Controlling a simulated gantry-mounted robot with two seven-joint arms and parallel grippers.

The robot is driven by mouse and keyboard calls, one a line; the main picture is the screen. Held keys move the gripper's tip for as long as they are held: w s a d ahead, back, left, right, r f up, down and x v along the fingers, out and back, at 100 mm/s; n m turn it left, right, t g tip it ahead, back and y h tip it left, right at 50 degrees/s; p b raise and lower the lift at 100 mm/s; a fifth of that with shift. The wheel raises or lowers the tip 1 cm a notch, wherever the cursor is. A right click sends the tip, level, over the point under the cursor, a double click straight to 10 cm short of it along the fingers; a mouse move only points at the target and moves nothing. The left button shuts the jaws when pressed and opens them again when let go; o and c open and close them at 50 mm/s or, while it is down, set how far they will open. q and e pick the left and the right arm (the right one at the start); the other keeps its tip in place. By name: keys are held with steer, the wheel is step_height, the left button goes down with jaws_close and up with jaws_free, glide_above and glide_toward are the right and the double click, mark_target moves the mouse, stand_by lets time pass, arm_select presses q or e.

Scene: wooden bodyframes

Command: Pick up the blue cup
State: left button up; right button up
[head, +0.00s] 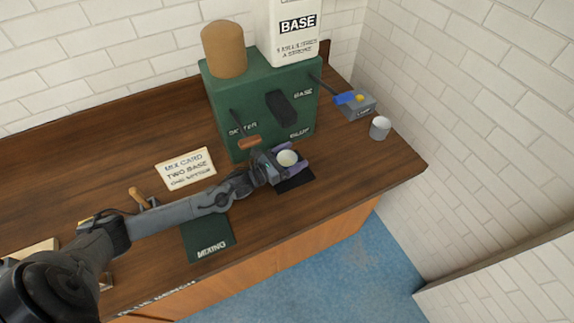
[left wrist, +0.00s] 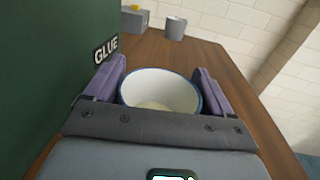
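The cup (head: 287,158) has a blue rim, a white inside and a pale cream bottom or content. It is at the front of the green dispenser, over or on a black mat (head: 296,181). My left gripper (head: 288,159) reaches it from the left, with one purple finger on each side. In the left wrist view the cup (left wrist: 160,90) lies between the fingers of the left gripper (left wrist: 162,88), very close to both. I cannot tell whether they press on it or whether it is lifted. My right gripper is not in view.
The green dispenser (head: 226,97) stands behind the cup, with a brown canister (head: 224,49) and a white BASE container (head: 290,35) on top. A grey cup (head: 380,128) and a small grey device (head: 357,110) stand at right. A card (head: 186,168) and MIXING mat (head: 207,240) lie left.

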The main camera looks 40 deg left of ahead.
arm_select(q)
steer(key=c, duration=0.8)
steer(key=shift+r, duration=0.1)
